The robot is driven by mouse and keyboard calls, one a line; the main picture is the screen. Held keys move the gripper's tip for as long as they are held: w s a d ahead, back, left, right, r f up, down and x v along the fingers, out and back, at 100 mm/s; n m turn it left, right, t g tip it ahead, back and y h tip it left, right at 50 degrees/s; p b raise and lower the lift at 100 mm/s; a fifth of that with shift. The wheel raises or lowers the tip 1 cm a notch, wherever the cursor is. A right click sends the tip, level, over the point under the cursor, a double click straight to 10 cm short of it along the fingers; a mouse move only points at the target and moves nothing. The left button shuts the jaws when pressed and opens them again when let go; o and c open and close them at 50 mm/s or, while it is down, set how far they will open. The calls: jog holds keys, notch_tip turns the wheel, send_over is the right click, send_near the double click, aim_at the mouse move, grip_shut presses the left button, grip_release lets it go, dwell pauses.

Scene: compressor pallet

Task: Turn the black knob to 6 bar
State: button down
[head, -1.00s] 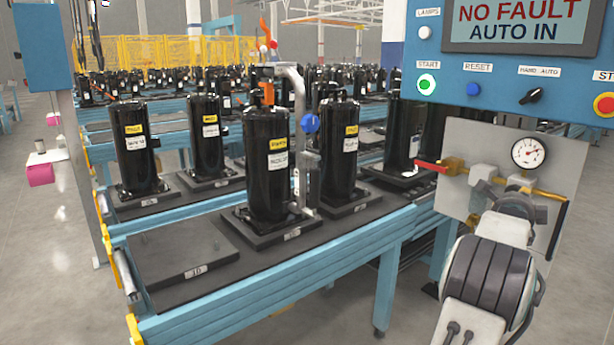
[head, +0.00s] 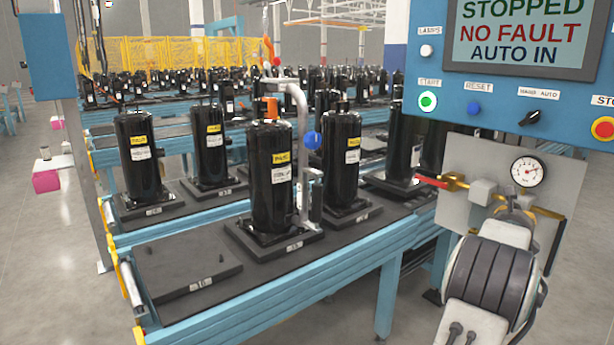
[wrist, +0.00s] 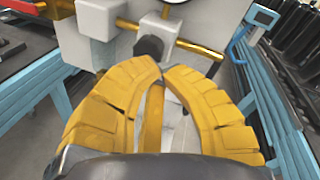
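The black knob (wrist: 149,47) sits on a light grey block on the panel in the wrist view, just beyond my fingertips. My gripper (wrist: 162,68) has two yellow fingers whose tips meet or nearly meet below and right of the knob; nothing shows held between them. In the head view my wrist hides most of the fingers, and I cannot make out the knob. The round pressure gauge (head: 528,171) is above my wrist, its needle pointing up and right; its numbers are too small to read. Only its lower edge shows in the wrist view.
The grey panel (head: 478,156) carries brass pipes and a red-handled valve (head: 430,181). Above it is the blue control box (head: 470,90) with buttons and a screen. A blue conveyor (head: 290,300) with black compressors (head: 272,180) runs to the left. Open floor lies at far left.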

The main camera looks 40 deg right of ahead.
aim_at(521, 209)
jog(key=shift+s+r+p+x, duration=0.15)
jog(key=shift+p+x, duration=0.25)
jog(key=shift+x, duration=0.6)
jog(key=shift+s+r+p+x, duration=0.15)
jog(key=shift+p+x, duration=0.25)
jog(key=shift+x, duration=0.55)
jog(key=shift+s+r+p+x, duration=0.1)
jog(key=shift+s+p+x, duration=0.25)
jog(key=shift+x, duration=0.65)
jog(key=shift+w+d, duration=0.1)
jog(key=shift+d, duration=0.1)
jog(key=shift+w+a+f+b, duration=0.1)
jog(key=shift+w+f+b, duration=0.3)
jog(key=shift+b, duration=0.75)
jog(key=shift+s+f+b, duration=0.15)
jog(key=shift+f+b, duration=0.05)
jog(key=shift+b, duration=1.2)
jog(key=shift+s+r+b, duration=0.15)
jog(key=shift+s+b, duration=0.1)
jog(key=shift+b, duration=0.25)
dwell(0.4)
jog(key=shift+r, duration=0.15)
